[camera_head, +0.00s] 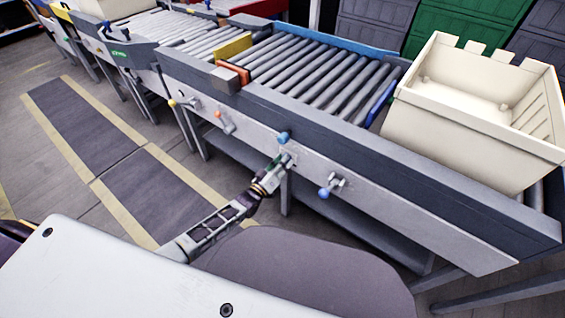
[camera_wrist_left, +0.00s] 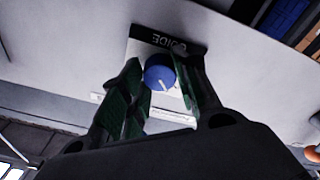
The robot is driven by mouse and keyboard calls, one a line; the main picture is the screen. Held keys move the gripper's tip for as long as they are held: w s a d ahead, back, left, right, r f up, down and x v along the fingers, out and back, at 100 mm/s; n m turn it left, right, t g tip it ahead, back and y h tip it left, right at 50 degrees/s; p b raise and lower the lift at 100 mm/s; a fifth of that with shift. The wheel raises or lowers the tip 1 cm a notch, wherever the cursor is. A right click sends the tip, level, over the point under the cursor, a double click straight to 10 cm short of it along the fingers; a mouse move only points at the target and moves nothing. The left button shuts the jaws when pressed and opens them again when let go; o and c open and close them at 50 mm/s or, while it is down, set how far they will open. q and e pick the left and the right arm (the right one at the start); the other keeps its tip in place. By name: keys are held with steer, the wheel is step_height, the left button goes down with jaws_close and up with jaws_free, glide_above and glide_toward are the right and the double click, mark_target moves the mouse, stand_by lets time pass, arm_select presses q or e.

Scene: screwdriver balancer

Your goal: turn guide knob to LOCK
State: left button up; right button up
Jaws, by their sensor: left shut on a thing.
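The guide knob (camera_wrist_left: 158,72) is a round blue knob with a short pale pointer line, on a light plate under a dark label (camera_wrist_left: 167,40) reading GUIDE, upside down in the left wrist view. The pointer line slants down and slightly right in that view. My left gripper (camera_wrist_left: 163,70) has its two dark green fingers on either side of the knob, shut on it. In the head view the left gripper (camera_head: 284,159) is at the conveyor's side panel and covers part of the plate. A pale strip below the knob is partly behind the fingers; I cannot read it. My right gripper is out of view.
On the same panel (camera_head: 400,221) are a blue ball handle (camera_head: 324,193) to the right, orange (camera_head: 218,114) and yellow (camera_head: 172,103) ones to the left. A blue part (camera_head: 283,138) sits just above the gripper. A cream crate (camera_head: 455,119) stands on the conveyor's right end.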

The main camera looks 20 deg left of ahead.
arm_select(q)
steer(key=shift+f, duration=0.1)
steer(key=o, duration=1)
steer(key=shift+o, duration=0.2)
steer(key=shift+s, duration=0.15)
steer(key=v, duration=1.1)
steer(key=shift+s+a, duration=0.15)
steer(key=shift+s, duration=0.2)
stand_by(0.4)
